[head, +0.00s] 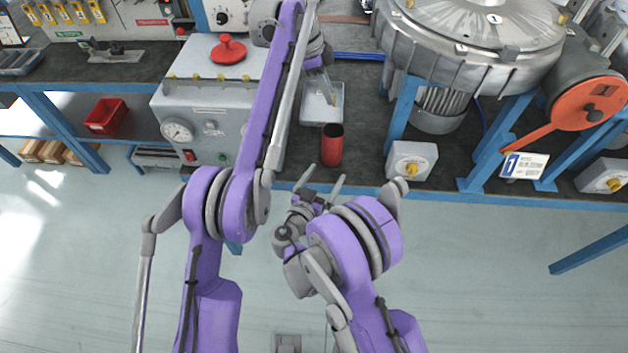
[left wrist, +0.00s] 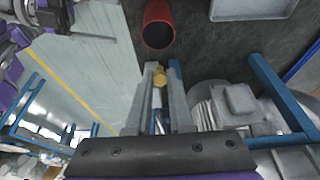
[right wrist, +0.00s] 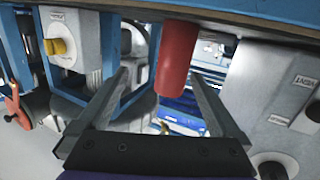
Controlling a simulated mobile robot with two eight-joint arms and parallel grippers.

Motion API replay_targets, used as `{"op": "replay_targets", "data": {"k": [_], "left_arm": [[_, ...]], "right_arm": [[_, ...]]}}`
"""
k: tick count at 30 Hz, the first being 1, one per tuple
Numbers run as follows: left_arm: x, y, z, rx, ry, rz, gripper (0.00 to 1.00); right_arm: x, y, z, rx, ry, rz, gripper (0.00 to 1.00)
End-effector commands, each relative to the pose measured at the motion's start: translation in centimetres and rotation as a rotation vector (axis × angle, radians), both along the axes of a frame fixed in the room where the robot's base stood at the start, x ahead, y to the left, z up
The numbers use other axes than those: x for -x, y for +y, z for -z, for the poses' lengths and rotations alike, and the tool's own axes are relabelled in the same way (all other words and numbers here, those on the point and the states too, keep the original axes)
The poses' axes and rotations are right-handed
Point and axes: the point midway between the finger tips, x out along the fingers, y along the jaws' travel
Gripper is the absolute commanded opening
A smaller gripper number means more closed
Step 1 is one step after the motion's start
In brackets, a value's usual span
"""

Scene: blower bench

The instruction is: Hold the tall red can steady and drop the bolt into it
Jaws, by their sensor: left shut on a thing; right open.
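The tall red can (head: 332,145) stands upright on the dark bench near its front edge, its open dark mouth showing. It also shows in the left wrist view (left wrist: 158,24) and the right wrist view (right wrist: 175,62). My left gripper (head: 325,84) is above the bench behind the can, shut on the bolt; its brass-coloured end (left wrist: 159,78) shows between the fingers in the left wrist view. The bolt is apart from the can. My right gripper (head: 318,184) is open and empty in front of the bench, its fingers pointing toward the can, with no clear contact.
A grey metal tray (head: 311,112) lies behind the can. A grey box with a gauge (head: 200,125) stands left. A small box with a yellow knob (head: 411,160) and the large blower (head: 470,40) on blue legs stand right. The bench's blue front edge (head: 450,192) runs below the can.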

Motion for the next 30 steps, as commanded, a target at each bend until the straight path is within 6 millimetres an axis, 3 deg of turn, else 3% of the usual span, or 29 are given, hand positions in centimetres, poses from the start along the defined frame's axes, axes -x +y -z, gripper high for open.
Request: {"op": "replay_targets", "data": {"k": [5,11,24,30], "left_arm": [[0.0,0.0,0.0,0.0,0.0,0.0,0.0],[0.0,0.0,0.0,0.0,0.0,0.0,0.0],[0.0,0.0,0.0,0.0,0.0,0.0,0.0],[0.0,0.0,0.0,0.0,0.0,0.0,0.0]], "right_arm": [[0.7,2.4,1.0,-0.018,-0.087,-0.039,1.0],[0.0,2.6,1.1,-0.022,-0.112,-0.048,1.0],[-7.4,-0.1,1.1,-0.021,-0.11,-0.045,1.0],[-9.7,-0.8,1.2,-0.023,-0.109,-0.047,1.0]]}}
